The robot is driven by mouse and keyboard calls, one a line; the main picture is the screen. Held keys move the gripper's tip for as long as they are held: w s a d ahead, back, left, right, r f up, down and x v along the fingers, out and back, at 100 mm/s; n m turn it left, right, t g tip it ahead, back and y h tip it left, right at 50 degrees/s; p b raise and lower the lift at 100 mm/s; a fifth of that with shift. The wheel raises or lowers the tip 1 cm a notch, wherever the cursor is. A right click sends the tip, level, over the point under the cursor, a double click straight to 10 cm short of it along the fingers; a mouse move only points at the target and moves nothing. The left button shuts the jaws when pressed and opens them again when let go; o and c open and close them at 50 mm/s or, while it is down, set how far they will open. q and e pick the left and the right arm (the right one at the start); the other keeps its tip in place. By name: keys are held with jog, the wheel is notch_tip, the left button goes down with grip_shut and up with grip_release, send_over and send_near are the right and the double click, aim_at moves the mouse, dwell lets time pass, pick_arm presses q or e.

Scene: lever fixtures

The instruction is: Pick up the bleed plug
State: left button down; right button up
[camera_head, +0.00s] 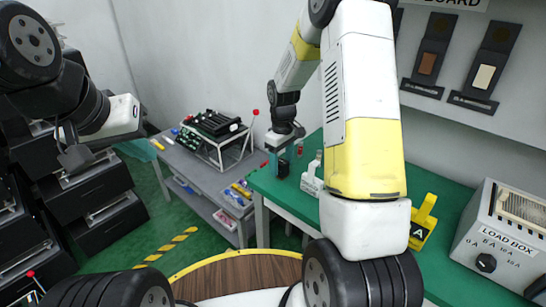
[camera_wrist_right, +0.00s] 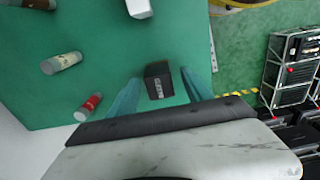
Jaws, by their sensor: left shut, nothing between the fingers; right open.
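A small dark block with pale lettering (camera_wrist_right: 159,80), which I take to be the bleed plug, stands on the green tabletop (camera_wrist_right: 110,40) in the right wrist view. The lettering is too small to read surely. My right gripper (camera_wrist_right: 160,92) is open, with one teal finger on each side of the block and a gap to each. In the head view my right gripper (camera_head: 283,163) is low over the green table's left end, where it mostly hides the block. My left gripper (camera_head: 76,157) is shut and empty at the far left, away from the table.
A red-banded cylinder (camera_wrist_right: 88,106) and a grey-brown cylinder (camera_wrist_right: 61,62) lie left of the gripper in the wrist view. A white object (camera_wrist_right: 139,8) stands beyond. A grey cart (camera_head: 190,160) stands left.

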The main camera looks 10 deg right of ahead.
notch_tip(320, 180, down, 2)
jog(key=shift+c, duration=0.2)
grip_shut()
jog(key=shift+r, duration=0.2)
